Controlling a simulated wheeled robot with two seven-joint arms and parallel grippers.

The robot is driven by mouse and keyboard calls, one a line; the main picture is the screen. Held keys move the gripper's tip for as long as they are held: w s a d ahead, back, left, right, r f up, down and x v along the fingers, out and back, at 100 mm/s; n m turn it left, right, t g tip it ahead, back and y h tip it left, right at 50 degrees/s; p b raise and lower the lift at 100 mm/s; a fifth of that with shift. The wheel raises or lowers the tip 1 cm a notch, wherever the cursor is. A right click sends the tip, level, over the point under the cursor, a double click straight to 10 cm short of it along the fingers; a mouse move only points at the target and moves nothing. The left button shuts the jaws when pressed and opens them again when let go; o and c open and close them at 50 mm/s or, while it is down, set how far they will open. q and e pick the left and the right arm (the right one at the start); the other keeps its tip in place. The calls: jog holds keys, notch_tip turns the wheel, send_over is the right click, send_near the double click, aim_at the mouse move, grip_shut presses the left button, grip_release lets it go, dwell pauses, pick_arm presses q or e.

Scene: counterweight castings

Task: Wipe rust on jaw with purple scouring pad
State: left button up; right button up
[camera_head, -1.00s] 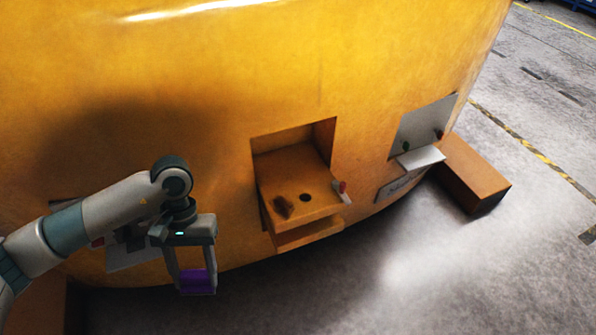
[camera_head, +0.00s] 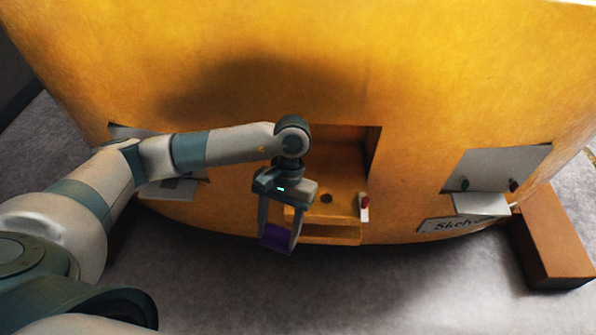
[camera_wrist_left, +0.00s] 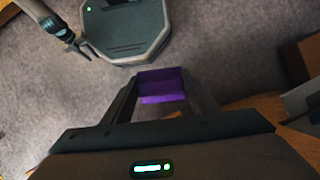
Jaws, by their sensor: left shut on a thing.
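The purple scouring pad (camera_head: 276,239) is held between the fingers of my left gripper (camera_head: 279,240), shut on it. The pad also shows in the left wrist view (camera_wrist_left: 161,86). The jaw (camera_head: 345,203) is the orange ledge with a round hole, in a square recess of the yellow casting. The gripper hangs in front of the jaw's left part in the head view. No contact between pad and jaw can be made out. The rust patch is hidden behind the gripper. My right gripper (camera_wrist_left: 84,46) shows small in the left wrist view; its opening is unclear.
A red-and-white piece (camera_head: 364,207) stands at the jaw's right edge. Farther right are a grey panel (camera_head: 497,168) with a small shelf (camera_head: 481,204), a lettered plate (camera_head: 447,224) and a brown block (camera_head: 551,245). The grey floor in front is clear.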

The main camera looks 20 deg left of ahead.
jog(key=shift+s+a, duration=0.2)
jog(key=shift+w, duration=0.1)
